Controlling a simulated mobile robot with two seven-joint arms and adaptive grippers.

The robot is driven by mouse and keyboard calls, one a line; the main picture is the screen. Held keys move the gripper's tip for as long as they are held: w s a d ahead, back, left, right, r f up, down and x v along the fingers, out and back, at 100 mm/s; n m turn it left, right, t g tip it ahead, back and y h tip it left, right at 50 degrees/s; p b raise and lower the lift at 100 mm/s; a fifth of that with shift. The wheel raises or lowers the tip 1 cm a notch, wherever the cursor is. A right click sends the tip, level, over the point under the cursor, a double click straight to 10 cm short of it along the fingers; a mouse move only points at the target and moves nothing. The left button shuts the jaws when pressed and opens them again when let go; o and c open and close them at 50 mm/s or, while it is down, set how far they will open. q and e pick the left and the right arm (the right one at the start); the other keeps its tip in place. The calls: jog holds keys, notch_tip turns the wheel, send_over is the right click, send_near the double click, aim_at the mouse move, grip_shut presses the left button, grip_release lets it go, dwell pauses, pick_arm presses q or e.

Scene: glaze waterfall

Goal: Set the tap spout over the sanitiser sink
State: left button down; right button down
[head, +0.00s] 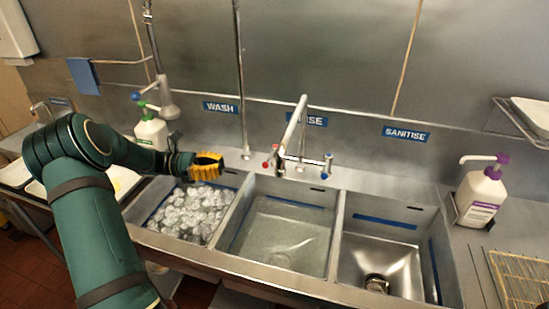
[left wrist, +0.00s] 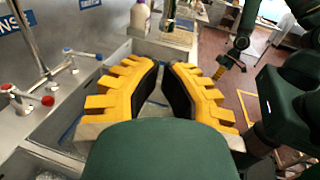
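The tap spout (head: 292,125) is a pale metal tube rising behind the middle sink (head: 235,235), slanting down left from its top; it stands left of the sanitiser sink (head: 352,265). That sink, under the SANITISE label (head: 406,133), is bare with a dark drain. My left gripper (head: 220,165), with yellow ridged fingers, is above the back of the wash sink, left of the spout and apart from it. In the left wrist view its fingers (left wrist: 163,75) are parted with nothing between them. My right gripper (left wrist: 226,68) seems to show small there; its opening is unclear.
Red (head: 267,164) and blue (head: 328,157) tap knobs flank the spout base. The wash sink (head: 232,212) holds foam. A hanging spray hose (head: 168,105) is behind my left arm. A purple-topped bottle (head: 480,195) and wire rack (head: 520,278) stand right.

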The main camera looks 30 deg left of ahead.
pick_arm(q)
jog(key=p+x, duration=0.1)
jog(key=x, duration=1.2)
jog(key=shift+d, duration=0.45)
jog(key=shift+r, duration=0.1)
